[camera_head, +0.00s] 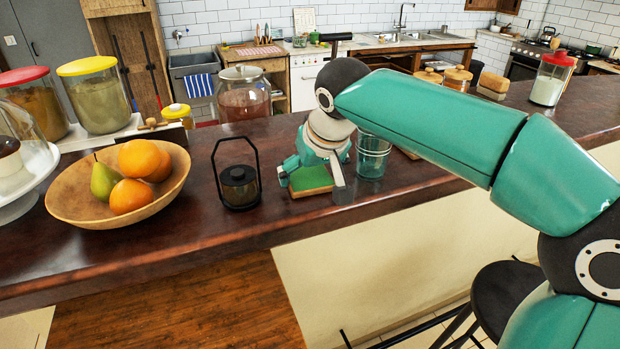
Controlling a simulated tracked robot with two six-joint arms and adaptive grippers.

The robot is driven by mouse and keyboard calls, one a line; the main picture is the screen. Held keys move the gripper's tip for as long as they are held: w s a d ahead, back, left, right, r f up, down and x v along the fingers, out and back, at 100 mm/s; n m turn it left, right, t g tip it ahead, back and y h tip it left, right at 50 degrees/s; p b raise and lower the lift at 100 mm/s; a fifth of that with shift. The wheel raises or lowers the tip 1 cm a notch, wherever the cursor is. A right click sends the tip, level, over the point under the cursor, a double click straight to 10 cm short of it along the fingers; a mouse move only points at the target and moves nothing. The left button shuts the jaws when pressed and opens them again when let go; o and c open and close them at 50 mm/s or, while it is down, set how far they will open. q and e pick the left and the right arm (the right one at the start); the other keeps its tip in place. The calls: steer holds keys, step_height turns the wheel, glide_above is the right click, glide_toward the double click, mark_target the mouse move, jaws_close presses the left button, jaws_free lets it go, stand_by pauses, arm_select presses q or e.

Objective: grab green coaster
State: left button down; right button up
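The green coaster (312,181) lies on the dark wooden counter (230,228), near the middle of the view. It is square, with a green top and a light wood-coloured edge. My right gripper (311,177) is over it, with one finger at its left side and the other at its right side. The fingers are spread wide; I cannot tell whether they touch the coaster. The gripper body hides the coaster's far part. My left gripper is not in view.
Glass cups (373,157) stand close on the right of the gripper. A dark lantern (239,184) stands on the left. A wooden bowl (75,208) of fruit is further left. A jar (244,97) stands behind. The counter's front edge is near.

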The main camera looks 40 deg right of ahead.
steer(key=c, duration=0.4)
steer(key=shift+c, duration=0.2)
steer(key=shift+r, duration=0.1)
